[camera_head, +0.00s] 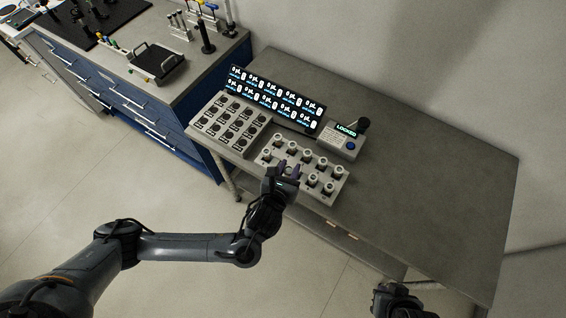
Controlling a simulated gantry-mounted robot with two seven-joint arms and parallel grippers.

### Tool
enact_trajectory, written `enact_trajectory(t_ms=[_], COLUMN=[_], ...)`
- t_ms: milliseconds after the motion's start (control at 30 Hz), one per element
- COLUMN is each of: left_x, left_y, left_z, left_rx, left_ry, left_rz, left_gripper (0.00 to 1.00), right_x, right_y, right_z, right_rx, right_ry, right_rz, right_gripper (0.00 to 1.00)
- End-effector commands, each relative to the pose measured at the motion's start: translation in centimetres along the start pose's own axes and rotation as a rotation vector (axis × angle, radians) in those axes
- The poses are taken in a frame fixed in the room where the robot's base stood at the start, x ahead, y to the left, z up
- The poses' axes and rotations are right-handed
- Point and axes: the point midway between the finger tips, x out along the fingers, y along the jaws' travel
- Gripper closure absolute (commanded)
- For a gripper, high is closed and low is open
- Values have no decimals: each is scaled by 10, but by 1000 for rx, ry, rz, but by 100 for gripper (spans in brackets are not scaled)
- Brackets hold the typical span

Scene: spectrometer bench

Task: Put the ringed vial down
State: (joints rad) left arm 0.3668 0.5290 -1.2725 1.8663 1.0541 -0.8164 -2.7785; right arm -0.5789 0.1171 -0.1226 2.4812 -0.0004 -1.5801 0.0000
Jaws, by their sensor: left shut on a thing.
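My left gripper (287,170) is over the near-left part of the pale vial rack (331,197) on the grey bench. It is shut on a small vial, which is mostly hidden between the fingers; no ring on it can be made out. I cannot tell whether the held vial touches the rack. Several light-capped vials (307,153) stand upright in the rack around and to the right of the gripper. My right gripper (395,299) is at the bottom edge, off the bench front, too dark to tell its jaws.
The bench's right side (430,190) is clear. A blue-drawer counter (150,118) stands at left.

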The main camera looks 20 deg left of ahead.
Motion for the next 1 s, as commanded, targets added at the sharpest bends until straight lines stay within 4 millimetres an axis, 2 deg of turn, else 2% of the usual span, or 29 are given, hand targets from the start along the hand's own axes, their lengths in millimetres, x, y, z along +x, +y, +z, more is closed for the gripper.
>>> enact_trajectory(t_ms=[33,200,400,667,1000], left_x=[12,46,74,86,98], left_y=[9,29,44,51,50], left_z=[-6,-13,-18,-24,-58], left_rx=[5,3,1,-1,0], left_ry=[-2,0,-1,1,3], left_rz=[5,4,1,-1,-1], left_gripper=[96,96,96,96,96], right_x=[6,11,12,13,15], right_y=[-1,-1,0,2,3], right_z=[1,3,3,5,6], right_rx=[2,5,4,-5,-6], right_ry=[2,1,0,-4,-4], right_rz=[-2,-3,-1,7,8], right_gripper=[100,100,100,100,100])
